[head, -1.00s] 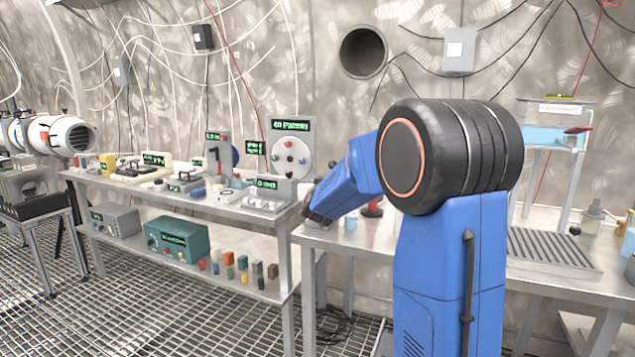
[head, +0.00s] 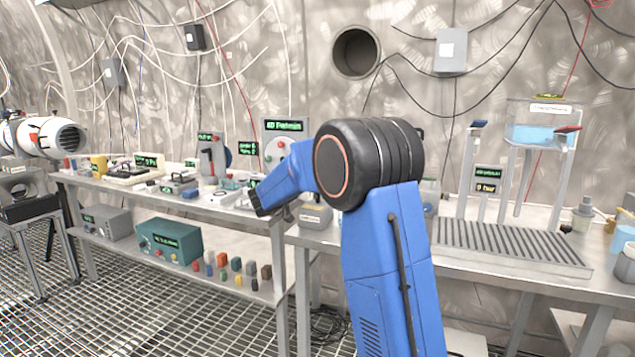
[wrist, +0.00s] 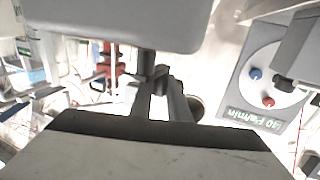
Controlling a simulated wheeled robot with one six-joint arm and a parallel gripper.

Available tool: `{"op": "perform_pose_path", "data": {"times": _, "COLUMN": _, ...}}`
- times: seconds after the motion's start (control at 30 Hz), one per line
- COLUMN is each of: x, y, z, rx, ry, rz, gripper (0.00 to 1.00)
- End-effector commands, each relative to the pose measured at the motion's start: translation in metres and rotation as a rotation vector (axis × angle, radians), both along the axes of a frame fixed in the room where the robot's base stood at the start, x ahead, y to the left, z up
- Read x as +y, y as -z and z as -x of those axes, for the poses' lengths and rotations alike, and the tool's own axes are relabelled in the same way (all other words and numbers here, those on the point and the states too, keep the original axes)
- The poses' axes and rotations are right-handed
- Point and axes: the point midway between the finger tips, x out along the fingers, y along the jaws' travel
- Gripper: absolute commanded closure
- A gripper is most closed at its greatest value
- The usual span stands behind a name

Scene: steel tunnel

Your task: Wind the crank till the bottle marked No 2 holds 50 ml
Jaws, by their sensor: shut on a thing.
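My gripper (wrist: 160,106) shows its dark fingers in the wrist view, closed on a dark upright handle (wrist: 148,66) below a pale grey block. I take the handle for the crank's, but most of the crank is hidden. In the head view my arm hides the fingers' grip, near a grey labelled block (head: 316,216) at the bench's left end. A glass vessel (head: 430,194) stands partly behind my arm. No mark No 2 and no liquid level can be read on any bottle.
The bench carries a ribbed tray (head: 510,246), a raised tank of blue liquid (head: 540,132) and a green-lettered display (head: 488,180). Several vessels crowd its right end, including a blue-filled beaker (head: 622,238). The left bench (head: 215,205) is crowded with instruments. A dial panel (wrist: 262,75) stands close by.

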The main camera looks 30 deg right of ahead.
Motion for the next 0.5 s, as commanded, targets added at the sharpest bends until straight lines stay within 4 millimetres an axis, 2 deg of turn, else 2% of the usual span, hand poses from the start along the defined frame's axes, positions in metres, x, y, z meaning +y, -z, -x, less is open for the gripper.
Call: {"op": "perform_pose_path", "data": {"times": 0.5, "x": -0.012, "y": 0.000, "z": 0.015, "rx": -0.002, "ry": 0.448, "rz": 0.001, "gripper": 1.00}}
